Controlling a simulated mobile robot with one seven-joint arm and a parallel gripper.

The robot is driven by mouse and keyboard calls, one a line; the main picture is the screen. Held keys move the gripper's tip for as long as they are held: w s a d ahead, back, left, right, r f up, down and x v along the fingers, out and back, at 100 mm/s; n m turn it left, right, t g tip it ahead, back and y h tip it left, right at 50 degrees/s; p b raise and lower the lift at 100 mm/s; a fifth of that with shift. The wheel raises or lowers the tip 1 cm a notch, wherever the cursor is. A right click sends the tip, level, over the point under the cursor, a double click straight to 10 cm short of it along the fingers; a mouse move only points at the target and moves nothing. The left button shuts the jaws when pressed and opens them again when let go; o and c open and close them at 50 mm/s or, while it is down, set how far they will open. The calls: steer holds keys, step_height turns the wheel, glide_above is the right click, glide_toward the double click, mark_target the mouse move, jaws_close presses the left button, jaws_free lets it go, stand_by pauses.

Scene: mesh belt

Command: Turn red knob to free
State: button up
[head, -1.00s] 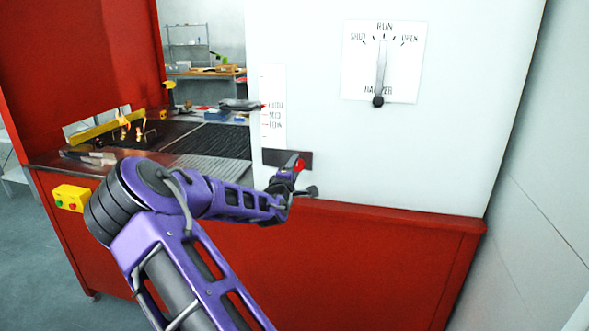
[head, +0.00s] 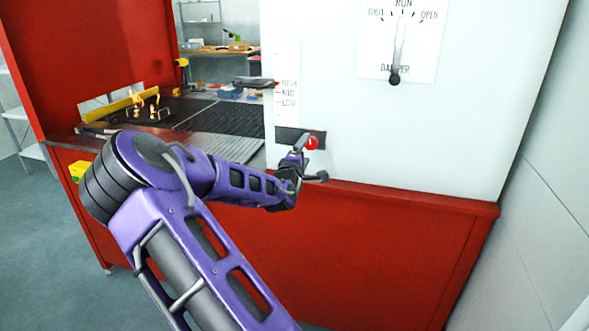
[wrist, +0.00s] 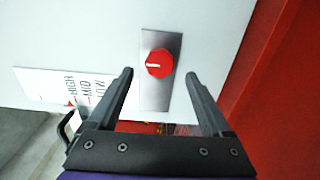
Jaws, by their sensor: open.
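The red knob (wrist: 159,63) sits on a grey metal plate (wrist: 157,104) on the white panel, with a white pointer mark on its face. In the wrist view it lies ahead of my gripper (wrist: 158,73), roughly between the two open fingers, and neither finger appears to touch it. In the head view the red knob (head: 312,143) shows just beside my gripper (head: 314,160), which partly covers the dark plate (head: 288,134). No "free" marking is readable near the knob.
A HIGH/MID/LOW scale (head: 287,92) is beside the plate. A damper dial with a lever (head: 396,79) is higher on the panel. A red ledge (head: 400,197) runs below the panel. The belt (head: 214,120) with small flames is at the left.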

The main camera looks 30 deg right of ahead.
steer(key=v, duration=1.4)
steer(key=shift+s+p, duration=0.2)
steer(key=shift+p, duration=0.2)
steer(key=shift+a, duration=0.1)
steer(key=shift+w+a, duration=0.1)
